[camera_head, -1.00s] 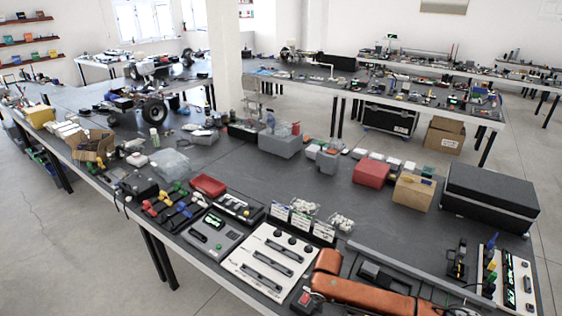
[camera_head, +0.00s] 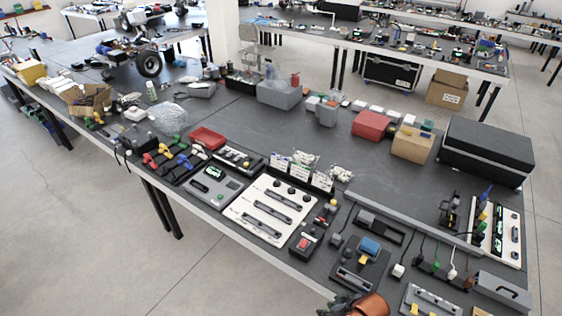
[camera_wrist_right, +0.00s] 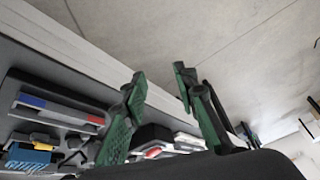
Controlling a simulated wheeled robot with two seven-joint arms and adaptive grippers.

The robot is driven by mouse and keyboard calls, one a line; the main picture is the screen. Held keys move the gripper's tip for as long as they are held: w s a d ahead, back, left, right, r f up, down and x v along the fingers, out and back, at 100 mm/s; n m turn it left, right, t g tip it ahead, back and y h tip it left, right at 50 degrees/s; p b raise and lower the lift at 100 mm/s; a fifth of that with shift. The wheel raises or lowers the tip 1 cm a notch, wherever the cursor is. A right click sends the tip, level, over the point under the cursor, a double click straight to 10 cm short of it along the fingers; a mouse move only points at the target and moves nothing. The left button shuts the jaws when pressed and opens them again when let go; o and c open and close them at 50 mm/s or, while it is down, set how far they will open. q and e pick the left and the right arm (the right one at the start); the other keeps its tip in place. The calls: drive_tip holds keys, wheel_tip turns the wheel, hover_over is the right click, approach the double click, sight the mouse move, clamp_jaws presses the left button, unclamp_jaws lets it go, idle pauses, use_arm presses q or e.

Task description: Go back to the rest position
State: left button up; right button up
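My right gripper (camera_head: 338,304) shows at the bottom edge of the head view, dark with green, beside an orange part of my right arm (camera_head: 370,305). Most of that arm is cut off by the frame. In the right wrist view, the green-padded fingers of my right gripper (camera_wrist_right: 159,74) stand apart with nothing between them. They are over the table's edge, with grey floor beyond. My left gripper is not in view.
The long dark table (camera_head: 290,130) holds a white slider panel (camera_head: 268,210), a grey device with a blue part (camera_head: 362,262), a red box (camera_head: 371,125), a cardboard box (camera_head: 412,145) and a black case (camera_head: 487,150). The floor (camera_head: 90,240) in front is clear.

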drive_tip(key=s+d+f+m+h, duration=0.1)
drive_tip(key=s+d+m+h, duration=0.4)
drive_tip(key=s+d, duration=1.3)
wheel_tip(320, 180, down, 30)
drive_tip(key=s+g+y, duration=0.1)
drive_tip(key=g, duration=0.1)
drive_tip(key=s+f+g, duration=0.1)
drive_tip(key=s+f, duration=1.6)
drive_tip(key=s, duration=0.2)
drive_tip(key=shift+s+f, duration=0.1)
